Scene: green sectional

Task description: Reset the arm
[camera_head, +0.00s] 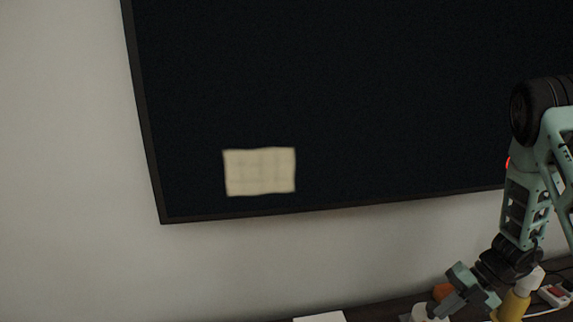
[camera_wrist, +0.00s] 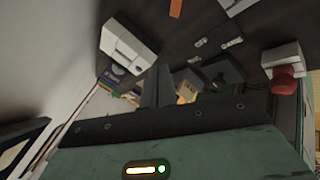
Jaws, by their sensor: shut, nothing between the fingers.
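My arm comes down at the right edge of the head view. My gripper (camera_head: 452,300) hangs low over a dark tabletop (camera_head: 385,311) and points down and to the left. It is shut and I see nothing held in it. In the wrist view the green gripper body (camera_wrist: 190,155) fills the bottom, with the dark fingers reaching out over the tabletop.
By the gripper are a yellow bottle (camera_head: 512,306), an orange object (camera_head: 442,291) and a white round item (camera_head: 424,314). A white device (camera_wrist: 127,45) and a white-and-red item (camera_wrist: 285,72) stand nearby. A dark screen (camera_head: 370,90) hangs on the wall.

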